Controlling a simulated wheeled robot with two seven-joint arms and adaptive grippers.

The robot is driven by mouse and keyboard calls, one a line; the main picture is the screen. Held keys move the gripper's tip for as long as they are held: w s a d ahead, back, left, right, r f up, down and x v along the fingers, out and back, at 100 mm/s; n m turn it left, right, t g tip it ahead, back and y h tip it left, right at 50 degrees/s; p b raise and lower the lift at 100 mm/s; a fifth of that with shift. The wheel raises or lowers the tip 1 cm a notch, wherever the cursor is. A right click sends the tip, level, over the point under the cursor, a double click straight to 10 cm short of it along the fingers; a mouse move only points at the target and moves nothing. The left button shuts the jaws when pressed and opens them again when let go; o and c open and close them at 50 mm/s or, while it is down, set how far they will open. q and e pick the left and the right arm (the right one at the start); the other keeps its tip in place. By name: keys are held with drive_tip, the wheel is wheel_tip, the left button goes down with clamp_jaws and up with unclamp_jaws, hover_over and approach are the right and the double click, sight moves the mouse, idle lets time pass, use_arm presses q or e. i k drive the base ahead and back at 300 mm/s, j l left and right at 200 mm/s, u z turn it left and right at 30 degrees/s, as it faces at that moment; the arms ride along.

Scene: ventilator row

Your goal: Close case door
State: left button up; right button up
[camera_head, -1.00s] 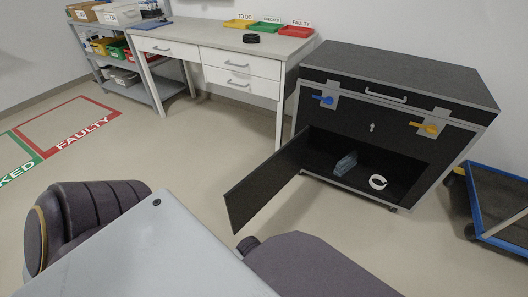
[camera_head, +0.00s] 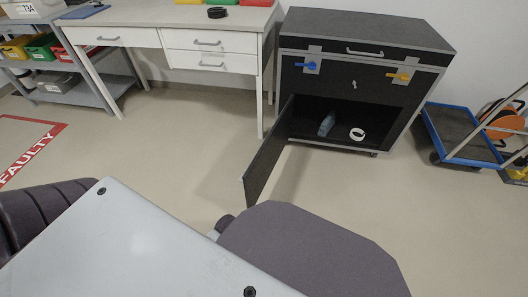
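The black case (camera_head: 366,66) with grey edges stands against the wall at the upper right. Its door (camera_head: 268,154) is swung open on the left side and points out toward me. Inside the open compartment lie a blue-grey item (camera_head: 327,124) and a white ring (camera_head: 357,134). On the case front are a blue latch (camera_head: 306,65), a yellow latch (camera_head: 399,77), a drawer-like top handle (camera_head: 364,52) and a small keyhole or knob (camera_head: 354,85). Neither of my grippers shows in the view.
A white desk (camera_head: 170,40) with drawers stands left of the case, and a grey shelf (camera_head: 75,88) with bins is farther left. A blue-edged cart (camera_head: 459,134) stands right of the case. The floor (camera_head: 420,220) before the case is clear.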

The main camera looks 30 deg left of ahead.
sight(255, 179)
drive_tip(key=j, duration=0.35)
drive_tip(key=k+j+z, duration=0.1)
drive_tip(key=j, duration=0.25)
drive_tip(key=k+j, duration=0.1)
drive_tip(key=j, duration=0.25)
drive_tip(key=j+z, duration=0.15)
drive_tip(key=j, duration=0.65)
drive_tip(key=k+j+z, duration=0.2)
drive_tip(key=j, duration=0.55)
drive_tip(key=i, duration=0.1)
